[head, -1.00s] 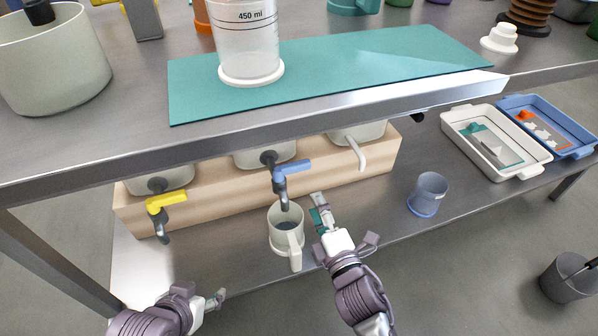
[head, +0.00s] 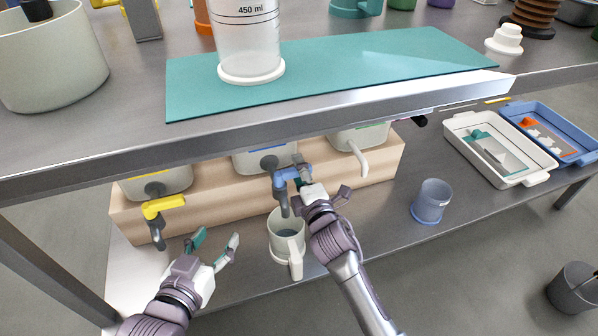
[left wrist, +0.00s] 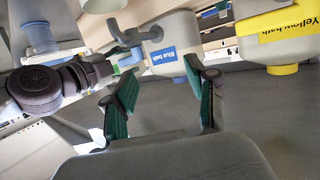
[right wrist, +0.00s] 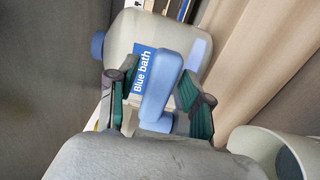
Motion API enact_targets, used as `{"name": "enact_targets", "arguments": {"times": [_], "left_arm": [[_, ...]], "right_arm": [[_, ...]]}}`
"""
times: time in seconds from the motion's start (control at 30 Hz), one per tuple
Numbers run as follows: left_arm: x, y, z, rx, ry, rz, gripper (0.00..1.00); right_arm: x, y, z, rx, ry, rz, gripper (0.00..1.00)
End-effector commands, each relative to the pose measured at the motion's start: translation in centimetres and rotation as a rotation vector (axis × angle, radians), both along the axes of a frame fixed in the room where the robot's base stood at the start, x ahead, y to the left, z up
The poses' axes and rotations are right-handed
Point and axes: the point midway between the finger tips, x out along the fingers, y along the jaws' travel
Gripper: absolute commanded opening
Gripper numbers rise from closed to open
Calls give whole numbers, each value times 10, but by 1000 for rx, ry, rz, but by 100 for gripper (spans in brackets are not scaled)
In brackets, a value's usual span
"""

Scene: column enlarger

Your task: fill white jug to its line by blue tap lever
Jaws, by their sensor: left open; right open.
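The white jug (head: 280,250) stands upright on the lower shelf below the blue tap, its handle toward me. Its rim also shows in the right wrist view (right wrist: 262,142). Something bluish shows inside; I cannot make out the level or a line. The blue tap lever (head: 289,174) is on the middle container, marked "Blue bath" in the right wrist view. My right gripper (head: 303,172) is open, its fingers on either side of the lever (right wrist: 160,85); I cannot tell whether they touch it. My left gripper (head: 218,238) is open and empty, left of the jug.
The yellow tap (head: 160,207) is left of the blue one on the wooden stand (head: 225,197). A blue cup (head: 431,200) and two trays (head: 492,150) are on the right. The upper table edge (head: 300,118) overhangs the taps.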

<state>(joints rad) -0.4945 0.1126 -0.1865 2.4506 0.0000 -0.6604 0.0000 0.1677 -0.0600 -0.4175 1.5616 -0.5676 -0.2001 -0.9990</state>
Motion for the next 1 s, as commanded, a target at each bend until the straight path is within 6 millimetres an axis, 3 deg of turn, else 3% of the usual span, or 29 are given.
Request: {"name": "enact_targets", "arguments": {"times": [0.17, 0.47, 0.83, 1.0], "left_arm": [[0, 0, 0, 0, 0, 0, 57], [0, 0, 0, 0, 1, 0, 57], [0, 0, 0, 2, 8, 1, 57], [-18, 9, -27, 44, 191, 12, 57]], "right_arm": [[0, 0, 0, 0, 0, 0, 50], [0, 0, 0, 0, 0, 0, 2], [0, 0, 0, 0, 1, 4, 0], [2, 2, 2, -4, -1, 39, 0]]}}
